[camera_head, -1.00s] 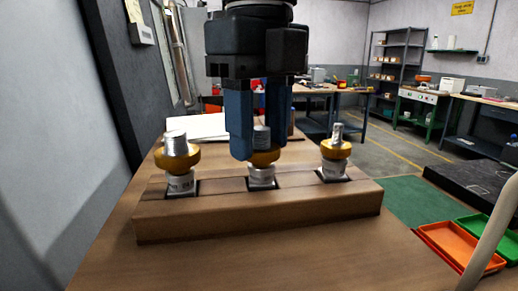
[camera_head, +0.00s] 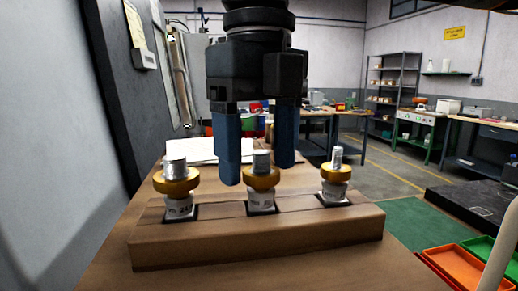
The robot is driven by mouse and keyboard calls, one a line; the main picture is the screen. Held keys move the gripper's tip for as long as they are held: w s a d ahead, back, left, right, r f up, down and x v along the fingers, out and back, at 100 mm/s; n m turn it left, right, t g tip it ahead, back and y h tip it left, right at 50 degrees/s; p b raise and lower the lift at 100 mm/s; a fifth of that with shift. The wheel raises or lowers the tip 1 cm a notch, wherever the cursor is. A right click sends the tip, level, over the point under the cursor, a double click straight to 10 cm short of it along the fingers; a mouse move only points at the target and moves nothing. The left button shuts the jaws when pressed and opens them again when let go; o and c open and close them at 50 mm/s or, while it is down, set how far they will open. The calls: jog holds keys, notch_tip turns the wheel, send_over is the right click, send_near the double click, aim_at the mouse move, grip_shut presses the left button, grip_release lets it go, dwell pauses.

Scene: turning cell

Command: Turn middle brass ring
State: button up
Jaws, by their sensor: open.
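Three brass rings sit on white bases with silver posts, in a row on a wooden block (camera_head: 260,239). The left ring (camera_head: 176,184) and the right ring (camera_head: 336,173) stand to either side. My gripper (camera_head: 257,176) is open, pointing down, with one blue finger left of the middle post (camera_head: 261,161) and the other to its right and farther back. No contact with the middle ring can be seen.
The block stands on a wooden table (camera_head: 110,271). White paper (camera_head: 190,150) lies behind it. An orange tray (camera_head: 455,267) and a green tray (camera_head: 480,247) are at the right. A grey wall is close on the left.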

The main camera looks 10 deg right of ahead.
aim_at(259, 152)
notch_tip(259, 152, up, 8)
jog(key=shift+f+b, duration=0.15)
jog(key=shift+b, duration=0.25)
jog(key=shift+s, duration=0.1)
